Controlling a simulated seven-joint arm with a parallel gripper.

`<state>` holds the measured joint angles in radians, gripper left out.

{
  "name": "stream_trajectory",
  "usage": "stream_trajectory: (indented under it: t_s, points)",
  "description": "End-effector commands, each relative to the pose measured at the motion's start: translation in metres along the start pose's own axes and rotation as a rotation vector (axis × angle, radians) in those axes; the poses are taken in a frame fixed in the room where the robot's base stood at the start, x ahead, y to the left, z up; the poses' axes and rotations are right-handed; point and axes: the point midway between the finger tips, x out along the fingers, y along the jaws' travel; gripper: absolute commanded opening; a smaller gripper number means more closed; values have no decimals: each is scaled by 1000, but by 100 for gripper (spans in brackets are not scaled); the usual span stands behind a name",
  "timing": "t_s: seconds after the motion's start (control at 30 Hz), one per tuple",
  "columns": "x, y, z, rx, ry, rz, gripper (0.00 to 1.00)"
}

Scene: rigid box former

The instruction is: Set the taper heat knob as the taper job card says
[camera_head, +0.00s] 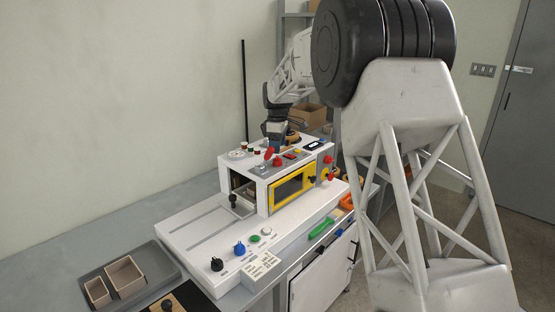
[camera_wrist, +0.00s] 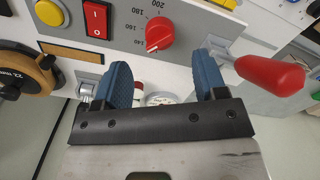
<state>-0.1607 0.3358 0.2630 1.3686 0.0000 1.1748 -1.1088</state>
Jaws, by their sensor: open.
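A red knob (camera_wrist: 160,32) sits on a pale panel in the wrist view, with printed numbers around it, 160, 180 and 200 among them. Its light pointer mark is at the lower left of the knob, near the low end of the scale. My gripper (camera_wrist: 164,84) is open, its blue fingers apart and pointing toward the panel below the knob, not touching it. In the head view my gripper (camera_head: 277,133) is at the far side of the white machine.
In the wrist view, a red rocker switch (camera_wrist: 97,18) and yellow button (camera_wrist: 50,12) are left of the knob, a tan roll (camera_wrist: 22,78) further left, and a red-handled lever (camera_wrist: 270,75) close at right. A yellow-framed window (camera_head: 293,188) is on the machine's front.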

Motion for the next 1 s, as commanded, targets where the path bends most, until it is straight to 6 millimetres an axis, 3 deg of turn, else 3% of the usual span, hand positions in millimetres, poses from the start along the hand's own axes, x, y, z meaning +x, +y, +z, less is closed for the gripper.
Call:
stream_trajectory:
  t_s: [0.3,0.5,0.9,1.0]
  points:
    - [39,0,0,0,0,-1,65]
    - [54,0,0,0,0,0,65]
    - [59,0,0,0,0,1,65]
    - [59,0,0,0,0,1,52]
